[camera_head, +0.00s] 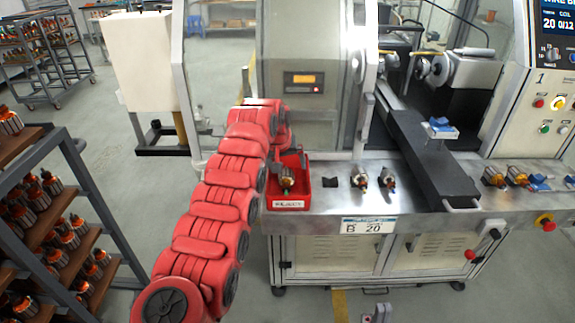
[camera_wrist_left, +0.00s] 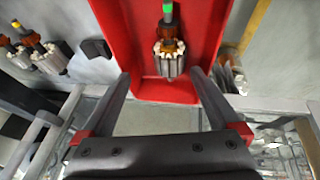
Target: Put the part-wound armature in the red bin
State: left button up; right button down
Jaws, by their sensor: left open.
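The red bin (camera_head: 296,204) stands at the left end of the machine's metal worktop, with a white label on its front. In the head view my left gripper (camera_head: 290,158) is at the bin's back, partly hidden by my arm.
Two armatures (camera_head: 372,178) lie on the worktop right of the bin, beside a dark block (camera_head: 331,181). More armatures (camera_head: 505,177) lie farther right. A rack (camera_head: 70,220) of armatures stands at left. The winding machine (camera_head: 305,75) rises behind the bin.

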pick_arm(q)
jog(key=shift+r+b, duration=0.25)
jog(key=shift+b, duration=0.05)
jog(key=b+v, duration=0.4)
jog(key=v, duration=1.3)
jog(key=shift+f, duration=0.1)
